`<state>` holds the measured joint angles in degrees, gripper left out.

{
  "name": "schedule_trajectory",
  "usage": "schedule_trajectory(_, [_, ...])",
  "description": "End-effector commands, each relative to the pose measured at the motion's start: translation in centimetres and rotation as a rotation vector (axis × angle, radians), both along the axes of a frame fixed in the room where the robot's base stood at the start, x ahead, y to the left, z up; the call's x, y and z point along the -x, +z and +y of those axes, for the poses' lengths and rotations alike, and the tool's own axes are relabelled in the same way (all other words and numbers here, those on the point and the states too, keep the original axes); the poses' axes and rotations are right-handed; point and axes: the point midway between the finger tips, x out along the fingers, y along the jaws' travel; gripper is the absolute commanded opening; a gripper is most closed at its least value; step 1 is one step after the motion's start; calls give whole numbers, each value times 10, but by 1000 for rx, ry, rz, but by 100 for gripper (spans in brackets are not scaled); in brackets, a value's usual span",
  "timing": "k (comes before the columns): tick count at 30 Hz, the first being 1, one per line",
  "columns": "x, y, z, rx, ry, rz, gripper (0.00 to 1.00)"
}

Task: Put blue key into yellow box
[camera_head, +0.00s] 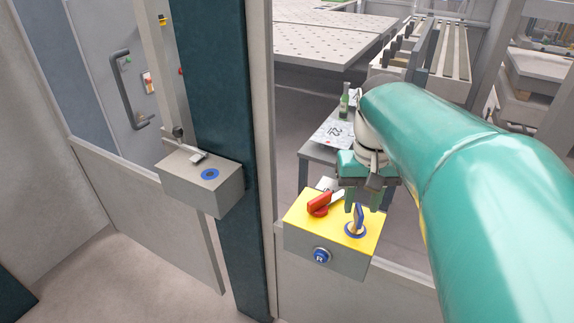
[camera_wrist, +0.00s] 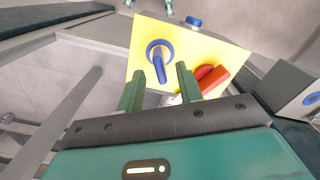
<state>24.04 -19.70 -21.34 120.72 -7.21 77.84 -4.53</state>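The yellow box (camera_head: 335,238) is a grey box with a yellow top, fixed at the low fence in front of me. The blue key (camera_head: 357,216) stands upright in the blue ring (camera_head: 347,231) on that yellow top. My gripper (camera_head: 362,200) is just above the key, pointing down. In the wrist view the two green fingers of my gripper (camera_wrist: 160,82) are apart, with the blue key (camera_wrist: 159,68) between their tips and a gap on each side. How deep the key sits in the ring cannot be told.
A red switch handle (camera_head: 319,204) sits beside the key on the yellow top. A blue button (camera_head: 321,256) is on the box's front. A grey box (camera_head: 196,186) with a blue ring is on the dark post to the left. A table with a green bottle (camera_head: 344,100) stands behind.

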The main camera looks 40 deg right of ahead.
Motion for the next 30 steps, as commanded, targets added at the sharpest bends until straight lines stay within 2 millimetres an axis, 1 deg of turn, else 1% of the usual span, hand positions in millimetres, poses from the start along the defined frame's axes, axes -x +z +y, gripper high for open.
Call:
schedule_trajectory(1, [-1,11,-1,3,0,-4,36])
schedule_trajectory(3, [-1,27,-1,3,0,-4,36])
schedule_trajectory(9, [-1,72,0,2,0,-3,36])
schedule_trajectory(12, [-1,89,0,2,0,-3,36])
schedule_trajectory(15, [-1,102,0,2,0,-2,36])
schedule_trajectory(20, [0,110,0,1,0,-2,36])
schedule_trajectory(30, [0,110,0,1,0,-1,36])
